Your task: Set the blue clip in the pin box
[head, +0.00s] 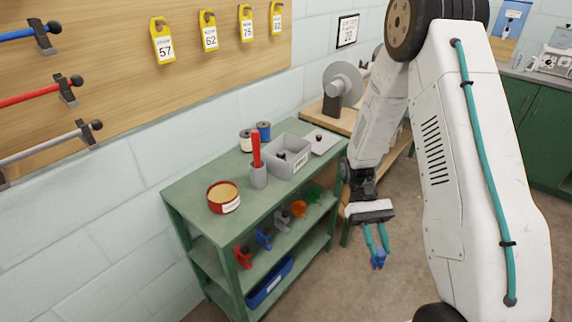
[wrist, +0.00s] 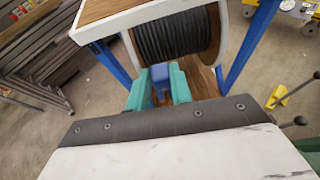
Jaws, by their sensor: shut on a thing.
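My gripper (head: 376,248), with teal fingers, hangs to the right of the green shelf unit over the floor. It is shut on a small blue clip (head: 379,260) at its fingertips. In the wrist view the blue clip (wrist: 159,74) shows between the teal fingers (wrist: 158,86), partly hidden by them. The grey pin box (head: 279,168) is open-topped, with a white label on its front, and stands on the unit's top to the upper left of my gripper. A small dark thing shows in the box. The clip is well apart from the box.
The green shelf unit (head: 186,204) also bears a red bowl (head: 223,197), a grey cup (head: 258,178) with a red rod, two spools and a grey plate (head: 323,143) with a dark knob. Several coloured pieces and a blue tray (head: 268,283) are on lower shelves.

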